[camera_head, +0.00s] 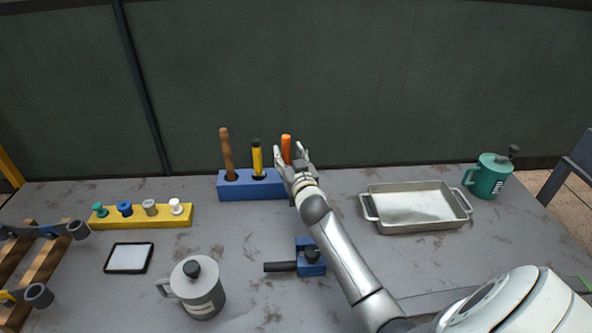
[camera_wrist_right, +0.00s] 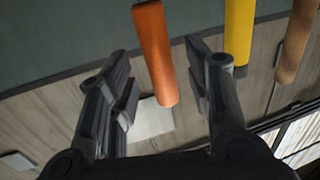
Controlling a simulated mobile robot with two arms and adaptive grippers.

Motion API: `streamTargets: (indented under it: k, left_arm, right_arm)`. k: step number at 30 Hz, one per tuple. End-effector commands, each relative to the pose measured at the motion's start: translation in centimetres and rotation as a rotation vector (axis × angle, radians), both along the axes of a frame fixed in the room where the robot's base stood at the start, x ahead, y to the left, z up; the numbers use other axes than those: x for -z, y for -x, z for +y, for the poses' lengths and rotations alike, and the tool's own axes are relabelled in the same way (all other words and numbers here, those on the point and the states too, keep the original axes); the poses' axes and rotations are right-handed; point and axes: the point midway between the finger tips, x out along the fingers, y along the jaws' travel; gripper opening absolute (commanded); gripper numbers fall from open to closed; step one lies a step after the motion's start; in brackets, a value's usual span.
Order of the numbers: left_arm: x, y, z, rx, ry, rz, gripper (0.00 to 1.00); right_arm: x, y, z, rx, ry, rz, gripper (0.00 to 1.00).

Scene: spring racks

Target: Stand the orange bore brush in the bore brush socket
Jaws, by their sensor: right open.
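The orange bore brush (camera_head: 286,148) stands upright at the right end of a blue block (camera_head: 236,190). Its orange handle also shows in the right wrist view (camera_wrist_right: 155,50), reaching in from the top edge, with its free end between the finger lines. My right gripper (camera_head: 290,155) is open at the brush, its fingers either side of the handle and not closed on it. The brush's lower part is hidden behind my gripper in the head view, so I cannot see how it sits in the block. I cannot tell which opening is the bore brush socket. My left gripper is out of view.
A brown-handled tool (camera_head: 227,155) and a yellow one (camera_head: 257,160) stand in the block, left of the orange brush. A blue fixture with a black rod (camera_head: 281,267), a grey mug (camera_head: 203,296) and a metal tray (camera_head: 372,207) stand nearer. A green mug (camera_head: 487,178) stands right.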

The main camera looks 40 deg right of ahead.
Motion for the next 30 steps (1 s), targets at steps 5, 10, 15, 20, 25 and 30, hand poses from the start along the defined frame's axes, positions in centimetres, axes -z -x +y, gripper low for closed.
streamTargets:
  k: [5,10,15,20,25,30]
  left_arm:
    - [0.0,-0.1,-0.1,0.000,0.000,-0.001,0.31]
    - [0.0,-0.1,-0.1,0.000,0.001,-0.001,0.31]
    - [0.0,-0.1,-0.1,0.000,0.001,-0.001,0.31]
    - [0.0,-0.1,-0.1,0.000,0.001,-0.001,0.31]
    - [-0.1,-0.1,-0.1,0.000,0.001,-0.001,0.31]
    - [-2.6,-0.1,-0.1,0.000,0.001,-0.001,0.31]
  right_arm:
    - [0.1,3.4,1.2,-0.001,-0.002,0.000,0.46]
    - [0.0,6.3,2.2,0.000,-0.002,0.002,0.46]
    - [0.0,8.3,2.9,0.000,-0.001,0.001,0.46]
    - [-0.1,9.0,3.1,0.000,0.000,0.000,0.46]
    - [-0.2,9.1,3.1,0.000,0.000,-0.001,0.46]
    - [-2.7,9.0,3.1,0.000,0.000,-0.001,0.46]
